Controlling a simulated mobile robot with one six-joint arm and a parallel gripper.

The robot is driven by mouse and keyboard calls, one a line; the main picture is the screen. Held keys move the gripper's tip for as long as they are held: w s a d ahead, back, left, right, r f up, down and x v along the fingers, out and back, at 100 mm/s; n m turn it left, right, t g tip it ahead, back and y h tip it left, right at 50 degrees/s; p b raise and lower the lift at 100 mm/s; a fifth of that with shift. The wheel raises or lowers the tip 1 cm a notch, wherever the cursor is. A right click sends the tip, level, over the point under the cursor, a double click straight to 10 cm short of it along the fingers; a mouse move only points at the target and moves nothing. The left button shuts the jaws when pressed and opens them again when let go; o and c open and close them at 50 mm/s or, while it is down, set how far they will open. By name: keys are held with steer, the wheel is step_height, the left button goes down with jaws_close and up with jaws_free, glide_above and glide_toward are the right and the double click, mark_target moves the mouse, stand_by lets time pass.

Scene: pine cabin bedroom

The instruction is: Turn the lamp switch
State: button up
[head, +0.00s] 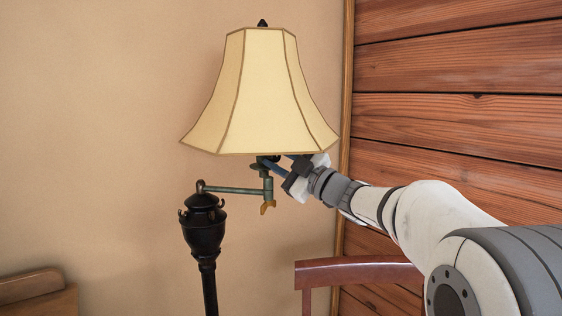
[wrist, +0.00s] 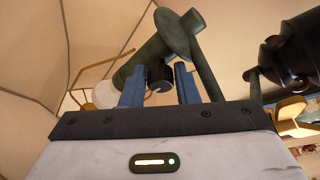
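A floor lamp has a cream panelled shade (head: 262,100), a grey-green swing arm (head: 232,190) and a black post (head: 204,230). In the wrist view, a small black switch knob (wrist: 159,74) sticks out of the grey-green lamp socket (wrist: 150,52). My gripper (head: 277,163) reaches in from the right under the shade's lower rim. Its two blue fingers stand apart in the wrist view (wrist: 158,70), one on either side of the knob, with narrow gaps seeming to show. The far finger is partly hidden in the head view, where the switch cannot be made out.
A reddish wooden chair back (head: 355,272) stands below my arm. A plank wall (head: 455,120) is close on the right, and wooden furniture (head: 38,292) is at lower left.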

steer(key=shift+o, duration=0.3)
steer(key=v, duration=0.7)
steer(key=shift+d+f, duration=0.2)
steer(key=shift+d, duration=0.05)
steer(key=shift+s, duration=0.1)
